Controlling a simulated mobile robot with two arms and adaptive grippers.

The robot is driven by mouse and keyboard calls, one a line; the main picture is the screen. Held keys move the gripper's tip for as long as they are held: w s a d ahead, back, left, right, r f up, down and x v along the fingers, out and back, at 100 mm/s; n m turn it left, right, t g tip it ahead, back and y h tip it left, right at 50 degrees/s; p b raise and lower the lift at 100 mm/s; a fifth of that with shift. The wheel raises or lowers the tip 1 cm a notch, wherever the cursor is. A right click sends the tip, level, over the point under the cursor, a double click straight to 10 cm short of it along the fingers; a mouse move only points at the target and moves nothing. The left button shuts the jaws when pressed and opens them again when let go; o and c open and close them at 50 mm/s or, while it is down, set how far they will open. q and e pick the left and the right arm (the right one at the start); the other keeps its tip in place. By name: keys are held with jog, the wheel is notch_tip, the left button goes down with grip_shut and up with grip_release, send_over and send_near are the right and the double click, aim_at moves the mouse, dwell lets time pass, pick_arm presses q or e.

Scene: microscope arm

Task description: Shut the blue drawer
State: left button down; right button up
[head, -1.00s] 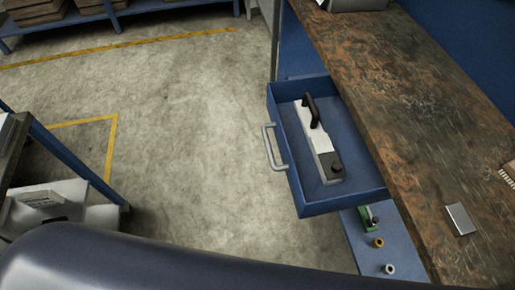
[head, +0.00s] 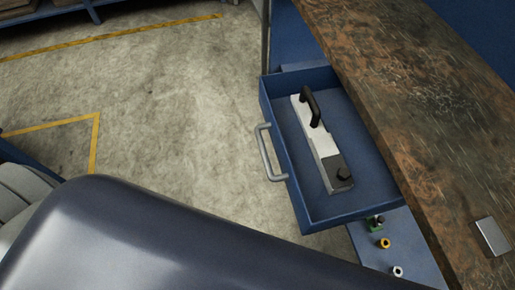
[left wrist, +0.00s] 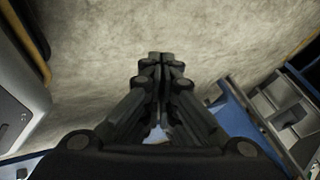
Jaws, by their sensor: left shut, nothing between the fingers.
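The blue drawer (head: 340,208) is pulled out from under the workbench in the head view, with its grey bar handle (head: 268,153) on the side facing the open floor. A silver and dark-grey tool with a black handle (head: 322,140) lies inside it. My left gripper (left wrist: 160,62) is shut and empty in the left wrist view, with bare floor beyond its fingertips. The gripper itself is not visible in the head view, so its distance from the drawer cannot be told. My right gripper is not in view.
The wooden worktop (head: 390,70) overhangs the drawer's right side, with a small metal plate (head: 492,236) on it. A lower blue shelf (head: 365,245) holds small parts. The concrete floor (head: 180,110) left of the drawer is clear. My dark arm link covers the lower left.

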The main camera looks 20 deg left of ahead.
pick_arm(q)
jog(key=w+a+r+m+t+h+b, duration=0.2)
jog(key=w+r+m+t+b, duration=0.2)
jog(key=w+r+m, duration=0.35)
jog(key=w+a+r+m+t+h+b, duration=0.2)
jog(key=w+a+r+m+t+b, duration=0.15)
jog(key=w+r+m, duration=0.45)
jog(key=s+d+r+m+g+h+b, duration=0.25)
jog(key=d+r+m+h, duration=0.35)
jog(key=r+m, duration=0.4)
jog(key=s+d+r+m+g+h+b, duration=0.1)
jog(key=s+d+r+m+h+b, duration=0.25)
jog(key=r+m+h, duration=0.7)
jog(key=w+d+m+y+p, duration=0.1)
jog(key=w+d+m+y, duration=0.1)
jog(key=w+d, duration=0.6)
jog(key=d+y, duration=0.1)
jog(key=d, duration=0.2)
jog(key=shift+d+r, duration=0.4)
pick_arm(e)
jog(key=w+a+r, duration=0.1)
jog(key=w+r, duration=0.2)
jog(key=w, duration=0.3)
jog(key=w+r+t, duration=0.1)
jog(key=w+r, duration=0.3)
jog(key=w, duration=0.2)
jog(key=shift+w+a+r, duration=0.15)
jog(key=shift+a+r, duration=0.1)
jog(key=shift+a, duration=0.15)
